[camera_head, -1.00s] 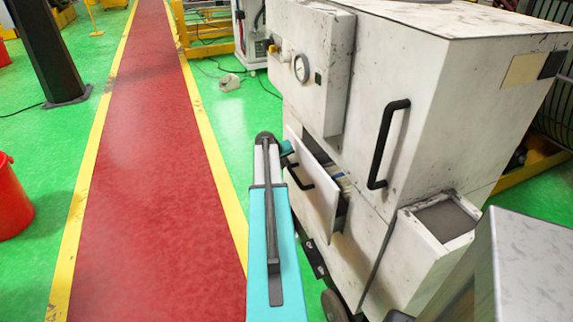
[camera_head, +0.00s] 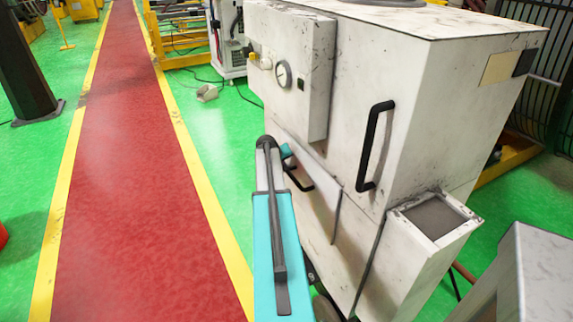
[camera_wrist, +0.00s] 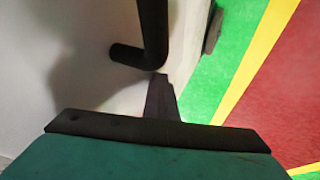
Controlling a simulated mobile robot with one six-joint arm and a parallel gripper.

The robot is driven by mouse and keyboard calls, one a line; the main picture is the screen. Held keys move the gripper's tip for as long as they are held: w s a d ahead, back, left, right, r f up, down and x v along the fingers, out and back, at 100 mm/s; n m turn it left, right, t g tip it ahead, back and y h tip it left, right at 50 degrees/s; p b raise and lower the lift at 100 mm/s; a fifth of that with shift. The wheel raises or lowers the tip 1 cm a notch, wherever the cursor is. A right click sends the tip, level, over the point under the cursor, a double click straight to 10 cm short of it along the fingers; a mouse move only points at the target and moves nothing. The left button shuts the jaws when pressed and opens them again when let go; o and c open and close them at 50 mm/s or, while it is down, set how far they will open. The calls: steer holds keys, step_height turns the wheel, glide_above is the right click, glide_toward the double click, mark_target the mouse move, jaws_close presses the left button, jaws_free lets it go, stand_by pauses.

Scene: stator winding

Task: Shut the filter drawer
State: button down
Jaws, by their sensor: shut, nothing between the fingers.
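The filter drawer's white front panel (camera_head: 318,184) is low on the left face of the white cabinet (camera_head: 345,235). It looks flush or nearly flush, with no open gap or contents showing. Its black handle (camera_head: 299,181) sticks out; a black handle (camera_wrist: 153,35) also shows close up in the wrist view. My gripper (camera_head: 287,151) is shut and empty, beside the upper left of the drawer handle. In the wrist view its dark tip (camera_wrist: 161,97) is by the handle's lower end, against or just off the white surface; contact is unclear. My arm partly hides the drawer's left side.
A gauge box (camera_head: 292,75) juts out above the drawer. A tall black handle (camera_head: 375,147) and an open-topped side box (camera_head: 432,220) are to the right. Green floor and a red walkway (camera_head: 120,170) lie clear at left.

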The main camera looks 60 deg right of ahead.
steer(key=shift+s+d+r, duration=0.2)
steer(key=shift+s+d, duration=0.05)
steer(key=shift+d, duration=0.25)
steer(key=w+a+r+b, duration=0.2)
steer(key=a+r, duration=0.5)
steer(key=a, duration=0.3)
steer(key=shift+a+r, duration=0.15)
steer(key=shift+r, duration=0.15)
